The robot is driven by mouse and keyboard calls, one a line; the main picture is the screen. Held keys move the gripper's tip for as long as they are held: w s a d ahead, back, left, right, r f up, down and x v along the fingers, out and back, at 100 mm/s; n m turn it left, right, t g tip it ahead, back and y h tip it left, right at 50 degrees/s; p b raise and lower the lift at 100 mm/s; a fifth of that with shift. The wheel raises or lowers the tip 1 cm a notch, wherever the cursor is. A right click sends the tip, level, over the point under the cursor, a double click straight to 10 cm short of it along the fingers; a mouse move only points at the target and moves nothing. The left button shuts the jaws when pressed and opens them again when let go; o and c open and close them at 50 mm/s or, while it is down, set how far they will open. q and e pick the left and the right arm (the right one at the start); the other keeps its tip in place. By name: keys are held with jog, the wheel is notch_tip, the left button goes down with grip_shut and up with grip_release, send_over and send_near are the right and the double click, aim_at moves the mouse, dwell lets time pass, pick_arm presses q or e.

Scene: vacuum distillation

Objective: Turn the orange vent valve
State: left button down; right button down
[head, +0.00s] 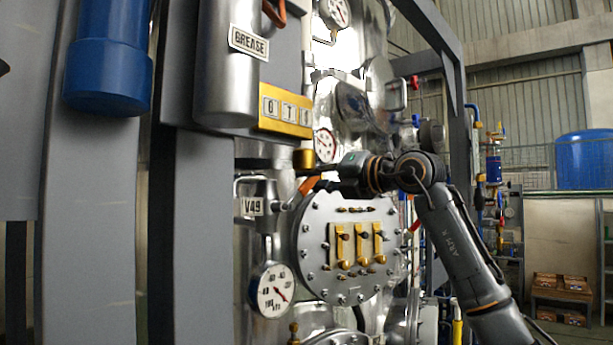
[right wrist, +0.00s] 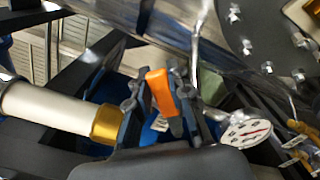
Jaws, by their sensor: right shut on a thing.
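The orange vent valve handle (head: 308,186) sits beside the V49 label, just above the round bolted flange in the head view. My right gripper (head: 324,181) reaches it from the right and is shut on it. In the right wrist view the orange handle (right wrist: 160,92) stands up between the dark fingers of my right gripper (right wrist: 163,100). The fingers hide part of the handle and its pivot. My left gripper does not show.
A pressure gauge (head: 274,291) hangs below the V49 label (head: 251,207). The round flange (head: 316,262) with brass latches lies just under my right gripper. A steel GREASE cylinder (head: 227,75) and a yellow counter box (head: 285,115) stand above. A blue cylinder (head: 109,60) hangs at upper left.

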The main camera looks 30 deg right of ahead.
jog(key=shift+w+d+f+m+b, duration=0.1)
jog(key=shift+d+f+m+b, duration=0.4)
jog(key=shift+f+m, duration=0.65)
jog(key=shift+w+d+f+m+b, duration=0.15)
jog(key=shift+f+m+b, duration=0.55)
jog(key=shift+m, duration=0.9)
jog(key=shift+w+d+f+m+b, duration=0.1)
jog(key=shift+d+f+m+b, duration=0.4)
jog(key=shift+f+m, duration=0.65)
jog(key=shift+a+r+m, duration=0.15)
jog(key=shift+m, duration=0.15)
jog(key=c, duration=1.2)
grip_release()
jog(key=v, duration=1.2)
